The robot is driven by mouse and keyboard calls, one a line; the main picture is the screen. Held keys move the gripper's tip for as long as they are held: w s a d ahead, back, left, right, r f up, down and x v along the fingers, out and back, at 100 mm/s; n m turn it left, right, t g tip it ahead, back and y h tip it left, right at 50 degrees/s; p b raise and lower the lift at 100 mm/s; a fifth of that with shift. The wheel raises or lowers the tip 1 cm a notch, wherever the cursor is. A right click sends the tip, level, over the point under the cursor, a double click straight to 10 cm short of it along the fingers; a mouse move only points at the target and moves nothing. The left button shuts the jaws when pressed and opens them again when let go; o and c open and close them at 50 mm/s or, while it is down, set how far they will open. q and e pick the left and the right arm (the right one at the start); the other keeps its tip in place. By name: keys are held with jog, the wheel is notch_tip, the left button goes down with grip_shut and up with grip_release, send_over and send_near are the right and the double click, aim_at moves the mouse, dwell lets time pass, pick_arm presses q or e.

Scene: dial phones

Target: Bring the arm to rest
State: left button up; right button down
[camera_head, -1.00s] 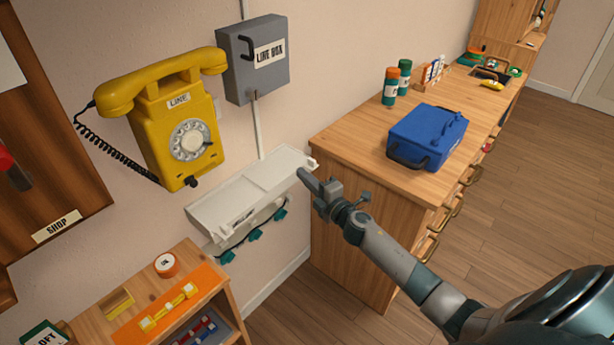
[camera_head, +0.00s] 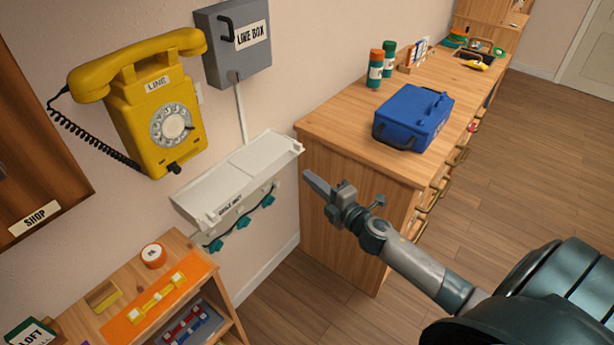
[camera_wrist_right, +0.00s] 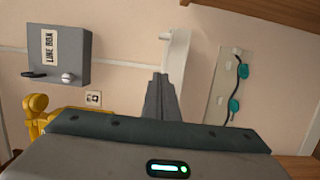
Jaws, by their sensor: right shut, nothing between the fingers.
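My right gripper (camera_head: 309,180) is shut and empty. In the head view it hangs in front of the workbench's near end, just right of the white wall shelf (camera_head: 215,190), and appears apart from it. In the right wrist view its closed fingers (camera_wrist_right: 160,80) point up toward the wall, overlapping the lower part of the white shelf (camera_wrist_right: 178,50). The yellow dial phone (camera_head: 155,115) hangs on the wall with its handset on top. My left gripper does not show.
The grey line box (camera_head: 225,60) is on the wall above the shelf. The wooden workbench (camera_head: 345,135) carries a blue case (camera_head: 412,115) and two bottles. A low wooden shelf unit with an orange tray (camera_head: 130,318) stands at lower left. Open floor lies right of the bench.

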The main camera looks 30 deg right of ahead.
dwell(0.6)
jog(key=s+a+f+m+g, duration=0.2)
jog(key=s+f+m, duration=0.15)
jog(key=f, duration=0.65)
jog(key=s+a+f+m+g+h, duration=0.15)
jog(key=s+f, duration=0.25)
jog(key=f, duration=0.6)
jog(key=s+a+f+m+g, duration=0.2)
jog(key=s+f+m, duration=0.2)
jog(key=f, duration=0.6)
jog(key=s+a+f+m+g, duration=0.2)
jog(key=s+a+f, duration=0.3)
jog(key=s, duration=0.3)
jog(key=s+a+f+m+g+y, duration=0.1)
jog(key=s+a+f+m+g, duration=0.1)
jog(key=s+f, duration=0.6)
jog(key=s+a+f+m+g, duration=0.2)
jog(key=s+a+f+m, duration=0.1)
jog(key=s+a+f, duration=0.4)
jog(key=shift+s+a+f+m, duration=0.25)
jog(key=shift+s+a+m, duration=0.05)
jog(key=shift+s, duration=0.6)
jog(key=shift+y, duration=0.25)
